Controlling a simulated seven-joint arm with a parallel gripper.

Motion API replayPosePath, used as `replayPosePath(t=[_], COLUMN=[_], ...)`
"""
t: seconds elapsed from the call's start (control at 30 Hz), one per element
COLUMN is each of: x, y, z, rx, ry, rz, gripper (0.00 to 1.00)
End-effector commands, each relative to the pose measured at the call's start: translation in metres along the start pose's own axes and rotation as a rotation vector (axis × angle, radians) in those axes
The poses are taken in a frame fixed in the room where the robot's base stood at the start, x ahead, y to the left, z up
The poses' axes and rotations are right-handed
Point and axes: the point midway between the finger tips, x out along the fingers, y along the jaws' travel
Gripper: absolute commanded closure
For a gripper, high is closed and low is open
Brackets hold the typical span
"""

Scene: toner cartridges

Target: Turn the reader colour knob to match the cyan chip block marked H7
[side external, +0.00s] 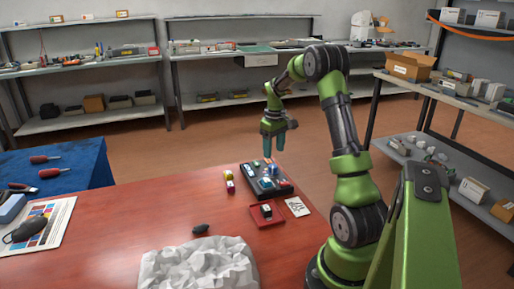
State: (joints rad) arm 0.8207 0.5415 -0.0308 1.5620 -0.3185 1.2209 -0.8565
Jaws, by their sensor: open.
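My green gripper (273,146) is open, with its teal fingertips pointing down. It hangs above the far side of a dark device (285,190), which looks like the reader, on the red table. Small blue and pale parts show on top of the device. I cannot tell which of them is the colour knob. Small chip-like blocks (228,181), yellow and magenta or red, stand just left of the device. I cannot make out a cyan block marked H7; no marking is legible at this size. The gripper appears empty and apart from the device.
A red tray (254,219) holding a small dark-and-white object sits in front of the device, with a white card (298,207) to its right. A black object (200,229) and crumpled white material (198,268) lie nearer. The table's left middle is clear.

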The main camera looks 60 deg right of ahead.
Motion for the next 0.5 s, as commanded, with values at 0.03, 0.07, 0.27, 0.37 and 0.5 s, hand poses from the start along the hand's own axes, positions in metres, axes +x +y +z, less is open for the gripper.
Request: replayPosePath(t=[0.03,0.07,0.27,0.37,0.5], x=[0.012,0.019,0.05,0.059,0.065], y=[0.0,0.0,0.0,-0.001,-0.001], z=[0.001,0.001,0.0,0.0,0.0], rx=[0.001,0.002,0.001,0.001,0.002], ry=[-0.004,-0.004,-0.002,-0.001,0.001], rz=[-0.003,-0.003,-0.001,-0.002,-0.001], gripper=[0.41,0.41,0.41,0.41,0.41])
